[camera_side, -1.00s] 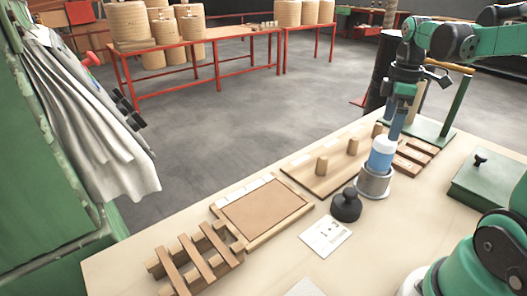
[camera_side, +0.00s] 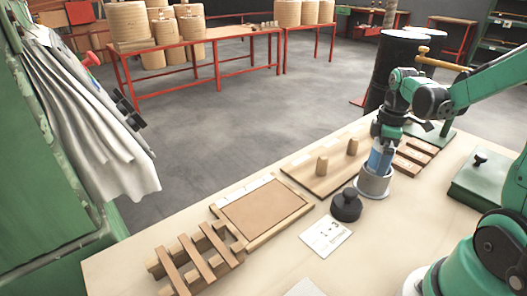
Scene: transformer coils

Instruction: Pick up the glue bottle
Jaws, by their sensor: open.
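The glue bottle (camera_side: 374,165) is blue and white and stands upright in a grey metal cup (camera_side: 373,184) on the workbench. My gripper (camera_side: 381,150) is open and reaches down over the bottle's upper part, with a blue finger in front of it. The bottle's top is hidden behind my gripper. I cannot tell whether the fingers touch the bottle.
A black knobbed weight (camera_side: 346,205) stands just left of the cup. A wooden board with pegs (camera_side: 325,172) lies behind it, and wooden slats (camera_side: 417,152) lie to the right. A green box (camera_side: 487,182) sits further right.

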